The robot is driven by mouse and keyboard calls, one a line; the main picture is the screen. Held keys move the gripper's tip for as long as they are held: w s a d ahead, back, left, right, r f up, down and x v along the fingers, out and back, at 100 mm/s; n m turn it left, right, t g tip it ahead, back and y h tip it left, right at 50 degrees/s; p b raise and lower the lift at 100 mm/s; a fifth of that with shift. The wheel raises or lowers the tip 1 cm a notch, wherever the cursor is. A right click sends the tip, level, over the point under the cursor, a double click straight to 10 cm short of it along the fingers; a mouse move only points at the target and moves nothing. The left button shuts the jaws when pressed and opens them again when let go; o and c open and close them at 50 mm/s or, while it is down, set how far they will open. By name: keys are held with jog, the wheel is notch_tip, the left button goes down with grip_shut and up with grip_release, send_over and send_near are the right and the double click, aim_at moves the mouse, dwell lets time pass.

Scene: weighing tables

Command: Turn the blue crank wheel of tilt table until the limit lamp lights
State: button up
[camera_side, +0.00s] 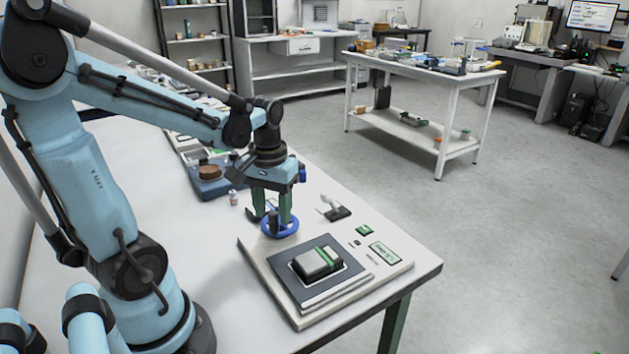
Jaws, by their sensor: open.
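The tilt table is a pale base plate (307,318) near the front corner of the white bench, with a dark square platform (345,289) on it. A dark block with a green band (317,262) sits on the platform. The blue crank wheel (281,233) is at the plate's back left corner. My gripper (272,212) points down right over the wheel with its green fingers apart. The fingers overlap the wheel and its dark knob in this view; I cannot tell whether they touch it. A small green panel (364,230) and a green-lit display (385,252) are on the plate's right side. I cannot make out a lit lamp.
A small grey and white device (335,208) stands just behind the plate. A blue scale-like tray (214,187) with a brown round thing and a small white bottle (233,198) are behind left. The bench's front left is bare.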

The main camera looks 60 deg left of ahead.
jog(key=shift+f, duration=1.4)
grip_shut()
